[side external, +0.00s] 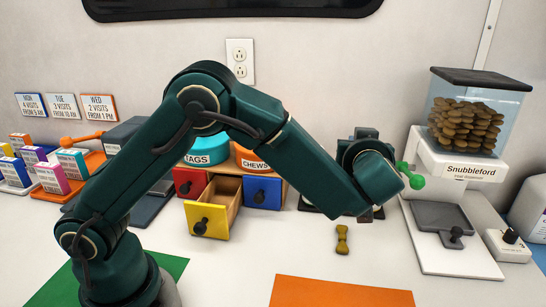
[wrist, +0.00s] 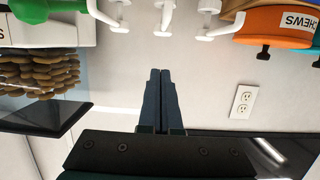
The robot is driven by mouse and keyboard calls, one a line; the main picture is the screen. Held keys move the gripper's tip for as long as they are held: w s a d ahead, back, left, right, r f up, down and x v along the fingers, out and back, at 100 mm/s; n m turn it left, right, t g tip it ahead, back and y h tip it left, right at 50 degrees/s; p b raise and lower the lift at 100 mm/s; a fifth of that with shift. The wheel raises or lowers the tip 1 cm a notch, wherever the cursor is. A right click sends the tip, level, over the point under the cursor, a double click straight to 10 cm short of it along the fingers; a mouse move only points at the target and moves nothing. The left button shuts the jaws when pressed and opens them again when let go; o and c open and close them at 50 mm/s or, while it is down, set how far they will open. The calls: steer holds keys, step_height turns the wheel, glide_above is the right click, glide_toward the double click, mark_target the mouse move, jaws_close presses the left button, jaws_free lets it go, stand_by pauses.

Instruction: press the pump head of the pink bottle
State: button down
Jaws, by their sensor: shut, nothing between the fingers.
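My gripper (wrist: 160,72) is shut and empty in the wrist view, its two dark fingers side by side. In the side external view my wrist and forearm cover the fingers. The picture from the wrist is upside down. Three white pump heads (wrist: 164,14) show at its top edge, beyond the fingertips and apart from them in the picture. The bottle bodies lie outside that view, so I cannot tell which pump belongs to the pink bottle. I cannot make out the pink bottle in the side external view; my arm blocks part of the area behind it.
A treat dispenser (side external: 462,166) with a green lever (side external: 411,176) stands right of my wrist. Behind my arm is a drawer unit with its yellow drawer (side external: 210,219) open. A bone-shaped treat (side external: 342,239) lies near an orange mat (side external: 340,293). Small boxes (side external: 51,178) stand left.

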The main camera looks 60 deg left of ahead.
steer(key=v, duration=0.3)
steer(key=shift+s+d+r, duration=0.1)
steer(key=shift+s+d, duration=0.05)
steer(key=shift+s, duration=0.1)
stand_by(0.4)
